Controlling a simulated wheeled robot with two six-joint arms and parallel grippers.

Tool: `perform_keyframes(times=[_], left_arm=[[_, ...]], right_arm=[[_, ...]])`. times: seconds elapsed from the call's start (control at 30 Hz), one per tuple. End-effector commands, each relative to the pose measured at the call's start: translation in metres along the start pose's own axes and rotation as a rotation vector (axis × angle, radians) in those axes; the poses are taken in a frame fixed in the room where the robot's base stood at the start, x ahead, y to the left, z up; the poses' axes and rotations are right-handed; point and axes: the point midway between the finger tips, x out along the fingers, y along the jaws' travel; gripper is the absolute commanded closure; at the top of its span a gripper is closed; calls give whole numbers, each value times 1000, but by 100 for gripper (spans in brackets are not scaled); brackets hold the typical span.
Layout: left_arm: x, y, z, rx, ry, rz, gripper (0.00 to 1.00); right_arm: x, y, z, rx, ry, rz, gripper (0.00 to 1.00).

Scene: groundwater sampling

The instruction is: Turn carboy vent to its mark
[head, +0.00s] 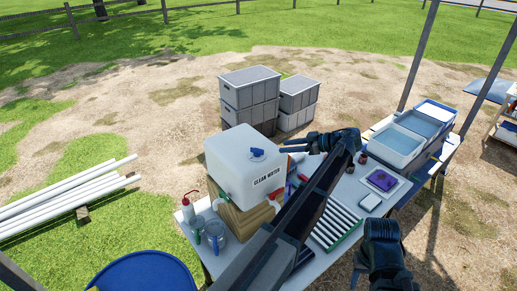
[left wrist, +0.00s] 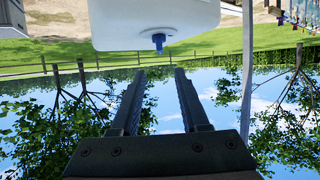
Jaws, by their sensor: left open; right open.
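The white carboy (head: 236,163), lettered "CLEAN WATER", stands on a wooden stand on the table. Its blue vent (head: 257,153) sits on top; the mark cannot be made out. My left gripper (head: 287,146) is open and empty to the right of the vent, its fingers pointing toward it and apart from it. The left wrist view shows the carboy (left wrist: 120,25) upside down, with the vent (left wrist: 158,41) beyond and between the open fingertips (left wrist: 158,72). My right gripper (head: 383,240) is low at the right, open and apart from the carboy; its fingertips are hard to make out.
On the table (head: 335,262) are a red-capped wash bottle (head: 187,208), a clear jug (head: 215,232), a rack of white tubes (head: 337,228) and a purple device (head: 382,180). Blue-lined bins (head: 398,143) stand at the right. Grey crates (head: 250,88) stand behind. Air above the carboy is clear.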

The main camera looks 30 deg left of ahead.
Motion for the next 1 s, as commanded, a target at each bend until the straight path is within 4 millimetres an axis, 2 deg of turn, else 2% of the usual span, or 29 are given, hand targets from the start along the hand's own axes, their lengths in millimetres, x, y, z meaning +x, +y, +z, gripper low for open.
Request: perform_keyframes(times=[0.3, 0.53, 0.73, 1.0], left_arm=[[64, -2, 4, 1, -1, -3, 55], [104, -1, 3, 1, -1, -1, 55], [123, 0, 2, 2, -1, 0, 55], [129, 0, 1, 2, -1, 1, 55]], right_arm=[[28, -2, -2, -12, 1, 2, 50], [42, -4, -3, -11, 2, 2, 50], [48, -4, -3, -10, 2, 1, 50], [49, -4, -4, -10, 2, 1, 50]])
